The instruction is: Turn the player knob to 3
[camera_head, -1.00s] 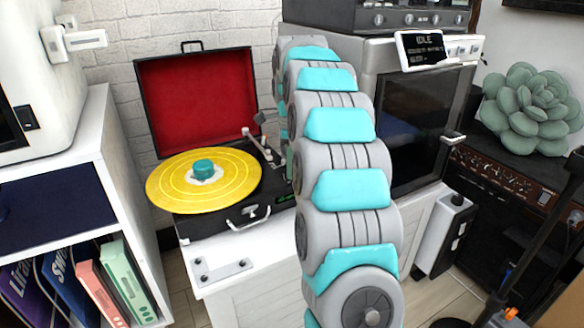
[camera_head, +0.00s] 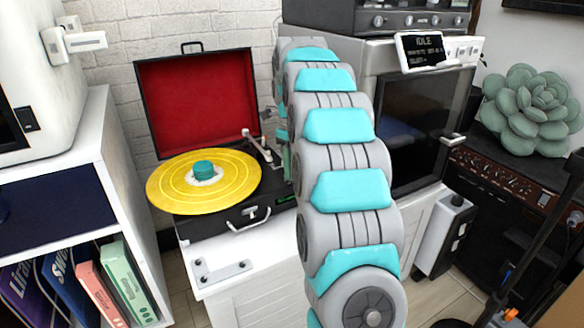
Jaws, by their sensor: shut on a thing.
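The record player (camera_head: 222,222) is an open black case with a red-lined lid (camera_head: 197,100), on a white cabinet. A yellow record (camera_head: 165,188) with a teal centre piece (camera_head: 203,168) lies on its platter. The white tonearm (camera_head: 257,146) is beside the record on the right. A small green-lit spot shows on the deck's front right. I cannot make out the player knob or its setting; my arm covers the deck's right end. My gripper is hidden behind my own grey and teal arm.
A white cabinet top (camera_head: 215,280) lies in front of the player. A shelf unit (camera_head: 122,190) with folders stands left. To the right are a boxy machine with a dark door (camera_head: 415,125), an IDLE display (camera_head: 425,50) and a green succulent (camera_head: 530,108).

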